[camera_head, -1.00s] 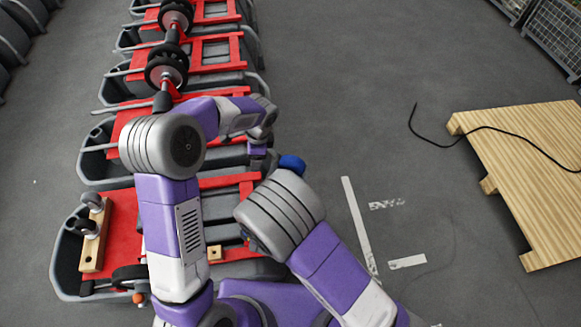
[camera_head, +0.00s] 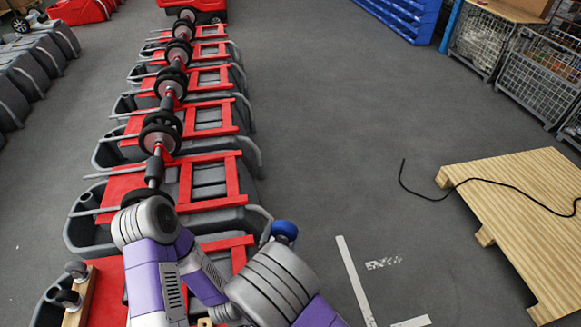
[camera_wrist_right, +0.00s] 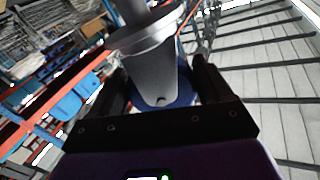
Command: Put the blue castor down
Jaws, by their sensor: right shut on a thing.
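The blue castor shows in the head view as a blue wheel (camera_head: 285,229) just above my right arm's grey elbow. In the right wrist view its grey bracket (camera_wrist_right: 152,68) and part of the blue wheel (camera_wrist_right: 181,92) sit between the dark fingers of my right gripper (camera_wrist_right: 163,88), which is shut on it. In the head view my right arm hides most of that gripper. I cannot tell from these frames how high the castor is held. My left arm's forearm bends down behind my right elbow, and the left gripper is hidden.
A row of grey tanks with red frames (camera_head: 236,180) runs away on the left. A wooden block (camera_head: 80,297) carrying grey castors lies on the nearest tank. A wooden pallet (camera_head: 520,215) with a black cable stands right. Grey floor between is clear, with white markings (camera_head: 354,275).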

